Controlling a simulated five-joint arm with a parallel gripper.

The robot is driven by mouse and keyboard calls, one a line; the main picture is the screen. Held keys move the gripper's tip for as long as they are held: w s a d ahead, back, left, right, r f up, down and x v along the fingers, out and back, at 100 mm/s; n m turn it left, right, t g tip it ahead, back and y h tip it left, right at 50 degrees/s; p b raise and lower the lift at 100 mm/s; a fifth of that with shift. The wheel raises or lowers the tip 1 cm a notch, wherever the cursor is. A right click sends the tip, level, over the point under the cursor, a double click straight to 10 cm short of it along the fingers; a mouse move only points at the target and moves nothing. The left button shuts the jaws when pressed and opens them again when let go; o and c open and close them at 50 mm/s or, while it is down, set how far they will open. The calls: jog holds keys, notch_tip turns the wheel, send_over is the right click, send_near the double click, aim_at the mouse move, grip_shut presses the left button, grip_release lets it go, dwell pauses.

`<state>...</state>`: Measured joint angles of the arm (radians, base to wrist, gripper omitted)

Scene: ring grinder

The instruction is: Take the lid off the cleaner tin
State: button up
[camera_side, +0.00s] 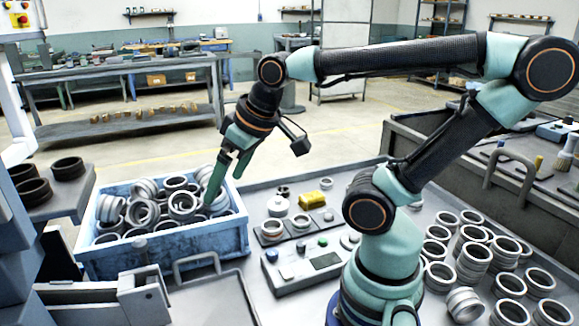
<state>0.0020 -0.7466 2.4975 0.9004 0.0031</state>
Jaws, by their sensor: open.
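A small pale round tin (278,207) stands on the grey bench right of the blue crate. A small knob-like part shows above it; I take this as the cleaner tin with its lid on, but it is too small to be sure. My gripper (213,188) is open and points down over the right side of the blue crate, left of the tin and apart from it. Its fingertips are close to the rings in the crate; I cannot tell whether they touch.
The blue crate (172,252) holds many metal rings. A yellow block (313,198) lies beside the tin. A tray with rings and a control box (300,266) stand in front. Stacked rings (472,262) fill the bench at right. A metal tray with a handle (215,300) lies front left.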

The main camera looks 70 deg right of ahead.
jog(key=w+d+m+g, duration=0.2)
jog(key=w+d+m, duration=0.1)
jog(key=d+m, duration=0.25)
jog(key=m+g, duration=0.4)
jog(key=m, duration=0.9)
send_over(278, 198)
notch_tip(278, 198, down, 11)
jog(key=shift+n, duration=0.25)
notch_tip(278, 198, down, 12)
jog(key=shift+r, duration=0.2)
jog(key=c, duration=1.1)
jog(key=shift+c, duration=0.2)
